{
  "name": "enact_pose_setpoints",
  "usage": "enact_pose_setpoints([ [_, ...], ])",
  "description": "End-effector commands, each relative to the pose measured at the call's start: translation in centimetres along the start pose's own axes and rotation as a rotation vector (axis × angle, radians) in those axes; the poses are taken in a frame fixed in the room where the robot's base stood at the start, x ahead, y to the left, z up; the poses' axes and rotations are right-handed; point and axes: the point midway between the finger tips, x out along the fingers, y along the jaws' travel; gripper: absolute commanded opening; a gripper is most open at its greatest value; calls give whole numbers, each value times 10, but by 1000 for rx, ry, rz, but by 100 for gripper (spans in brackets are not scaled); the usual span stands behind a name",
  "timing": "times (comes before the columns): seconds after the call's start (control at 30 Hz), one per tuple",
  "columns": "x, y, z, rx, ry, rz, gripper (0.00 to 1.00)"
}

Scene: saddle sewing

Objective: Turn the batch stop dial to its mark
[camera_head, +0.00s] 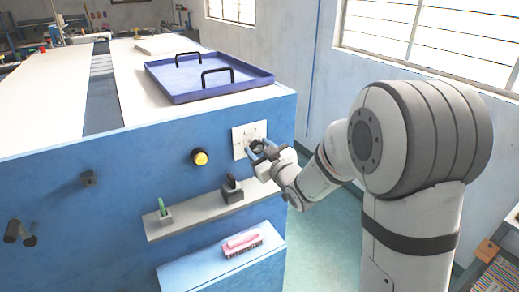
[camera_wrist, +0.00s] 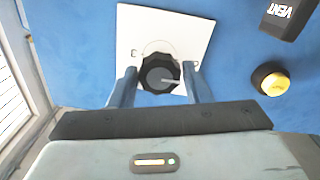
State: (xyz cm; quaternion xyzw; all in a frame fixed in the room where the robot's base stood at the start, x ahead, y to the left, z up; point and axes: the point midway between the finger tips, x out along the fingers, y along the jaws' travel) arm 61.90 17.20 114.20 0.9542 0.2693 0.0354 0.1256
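The batch stop dial (camera_wrist: 160,75) is a black faceted knob with a light pointer line, which points to the right in the wrist view. It sits on a white square plate (camera_wrist: 190,32) with faint markings, partly hidden by my fingers. In the head view the plate (camera_head: 240,136) is on the blue front panel, and the dial is mostly hidden behind my gripper (camera_head: 262,150). In the wrist view the two blue fingers of my gripper (camera_wrist: 160,70) lie on either side of the dial, their tips appearing to touch its edges.
A yellow button (camera_head: 200,157) is left of the plate. A grey shelf (camera_head: 200,213) below holds a small black block (camera_head: 232,190) and a green item (camera_head: 162,207). A black part marked VENT (camera_wrist: 289,14) shows in the wrist view. A blue tray (camera_head: 210,78) lies on top.

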Motion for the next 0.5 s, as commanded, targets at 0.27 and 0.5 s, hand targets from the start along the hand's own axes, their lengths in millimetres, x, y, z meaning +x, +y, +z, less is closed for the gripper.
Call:
enact_pose_setpoints([
  [0.27, 0, 0, 0, 0, 0, 0, 21],
  [0.5, 0, 0, 0, 10, 0, 0, 16],
])
